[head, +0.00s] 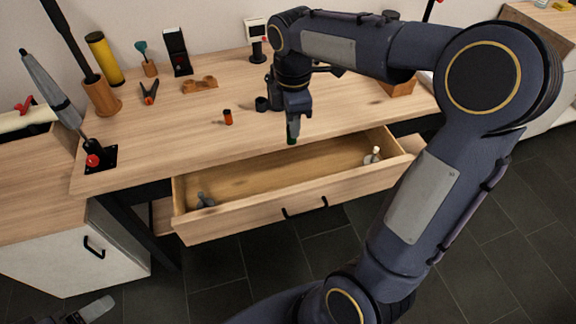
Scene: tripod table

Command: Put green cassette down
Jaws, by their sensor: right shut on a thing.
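My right gripper (293,112) points down near the table's front edge, above the open drawer (245,203). It is shut on the green cassette (292,132), a narrow dark green piece below the fingers. Most of the cassette is hidden by the gripper. The cassette appears over the drawer's back part; its exact height cannot be told. A part of what looks like my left gripper (92,311) shows at the bottom left corner, too cut off to tell its state.
The drawer holds a grey object (205,200) at its left end and a pale object (373,156) at its right; its middle is bare. An orange bottle (228,117), pliers (149,93) and a wooden holder (200,85) stand on the table (180,130).

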